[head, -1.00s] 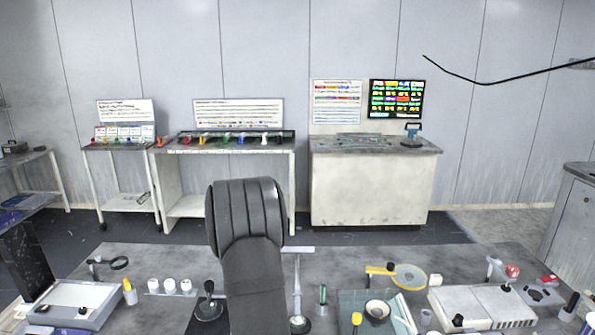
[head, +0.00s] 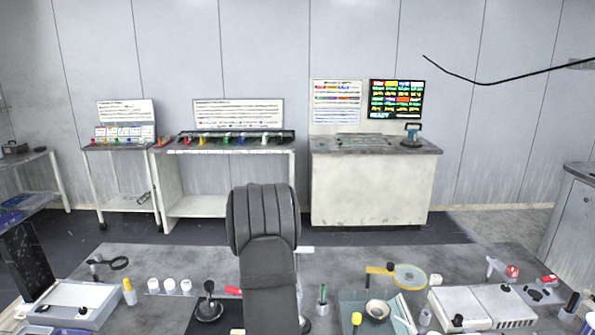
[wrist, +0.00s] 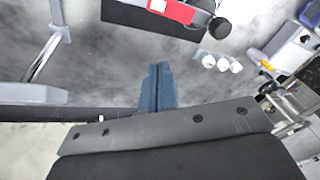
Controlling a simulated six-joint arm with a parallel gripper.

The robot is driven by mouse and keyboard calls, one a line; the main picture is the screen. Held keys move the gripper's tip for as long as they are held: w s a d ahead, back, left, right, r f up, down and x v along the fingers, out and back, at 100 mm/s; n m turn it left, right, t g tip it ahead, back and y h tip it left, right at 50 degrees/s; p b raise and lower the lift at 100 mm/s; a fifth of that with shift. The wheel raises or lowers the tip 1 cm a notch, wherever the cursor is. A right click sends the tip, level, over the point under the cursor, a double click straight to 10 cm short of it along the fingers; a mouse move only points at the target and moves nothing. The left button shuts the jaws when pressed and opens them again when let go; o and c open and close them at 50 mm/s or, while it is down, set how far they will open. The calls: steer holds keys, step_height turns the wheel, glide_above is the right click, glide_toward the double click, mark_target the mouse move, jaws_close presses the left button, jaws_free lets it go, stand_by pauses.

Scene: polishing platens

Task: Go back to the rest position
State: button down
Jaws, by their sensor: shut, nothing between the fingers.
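My gripper (wrist: 158,68) shows in the wrist view as two dark blue fingers pressed together with nothing between them. It is above the grey work table (wrist: 105,70), apart from the things on it. In the head view my dark arm stands upright in front of the table, and my gripper is hidden behind it or out of sight. A red thing (wrist: 180,10) on a dark mat lies beyond the fingertips in the wrist view. Its red end also shows beside my arm in the head view (head: 233,290).
Three white cups (head: 169,286) stand left of my arm, near a black round-based tool (head: 208,304). A metal stand (wrist: 43,58) is at the left in the wrist view. A teal tray (head: 393,310) and a white machine (head: 485,306) are to the right.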

steer(key=w+d+n+y, duration=0.1)
steer(key=w+d+y, duration=0.1)
steer(key=w, duration=0.4)
steer(key=shift+w+d+f+y, duration=0.15)
steer(key=shift+d+f+y, duration=0.1)
steer(key=shift+y, duration=0.35)
